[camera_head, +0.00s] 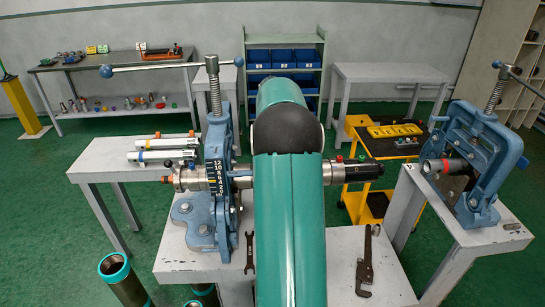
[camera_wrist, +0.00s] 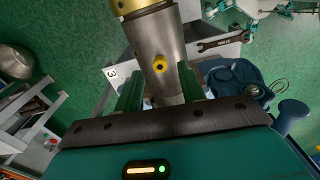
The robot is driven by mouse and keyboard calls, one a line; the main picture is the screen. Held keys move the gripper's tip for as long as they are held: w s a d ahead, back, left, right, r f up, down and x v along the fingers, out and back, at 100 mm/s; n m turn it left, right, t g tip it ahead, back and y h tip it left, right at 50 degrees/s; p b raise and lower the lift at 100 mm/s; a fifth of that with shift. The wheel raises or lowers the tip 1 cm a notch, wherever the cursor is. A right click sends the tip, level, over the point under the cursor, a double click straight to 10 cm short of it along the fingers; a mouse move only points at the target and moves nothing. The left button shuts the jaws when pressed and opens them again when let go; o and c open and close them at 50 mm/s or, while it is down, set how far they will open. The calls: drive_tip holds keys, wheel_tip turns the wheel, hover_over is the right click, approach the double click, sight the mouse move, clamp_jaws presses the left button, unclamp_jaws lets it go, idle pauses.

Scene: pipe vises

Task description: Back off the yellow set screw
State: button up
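The yellow set screw (camera_wrist: 160,66) sticks out of the side of a grey metal cylinder (camera_wrist: 152,38) in the wrist view. My gripper (camera_wrist: 160,88) is open, with its two green fingers apart on either side of the screw's line. The screw shows between and just beyond the fingertips, and I cannot tell whether they touch the cylinder. In the head view a long metal tool (camera_head: 190,178) lies level through the blue pipe vise (camera_head: 218,170) on the near bench. My green arm hides the tool's middle, and the screw and gripper do not show there.
A second blue vise (camera_head: 470,160) stands on the right bench. A yellow cart (camera_head: 372,170) is behind. Upright pipes (camera_head: 122,277) stand at front left. Green floor is open behind the benches.

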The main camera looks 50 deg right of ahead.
wheel_tip(320, 180, up, 11)
idle(0.3)
idle(0.5)
